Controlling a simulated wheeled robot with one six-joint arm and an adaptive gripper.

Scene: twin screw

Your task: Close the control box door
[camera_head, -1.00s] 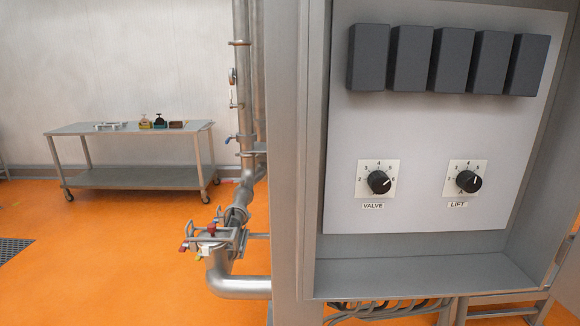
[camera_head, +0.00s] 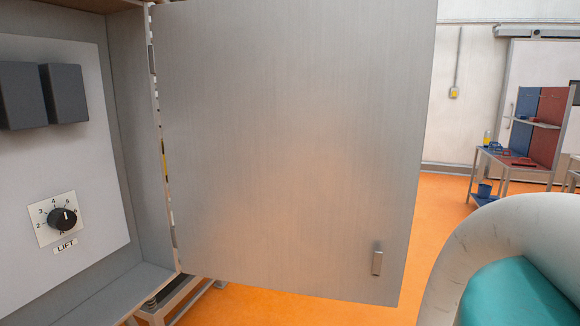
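The control box (camera_head: 137,140) stands at the left, cut off by the picture's edge. Its door (camera_head: 290,130) is a large grey metal panel, swung wide open to the right of the box. The hinge side is next to the box's right wall. A small handle (camera_head: 377,262) sits near the door's lower right corner. Inside the box are dark grey blocks (camera_head: 67,92) and the LIFT knob (camera_head: 62,219). A white and teal part of my arm fills the lower right corner. My gripper is not in view.
Orange floor shows below and right of the door. At the right, a table (camera_head: 513,166) with blue and red items stands before blue and red panels (camera_head: 540,115). A metal stand (camera_head: 172,300) is below the box.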

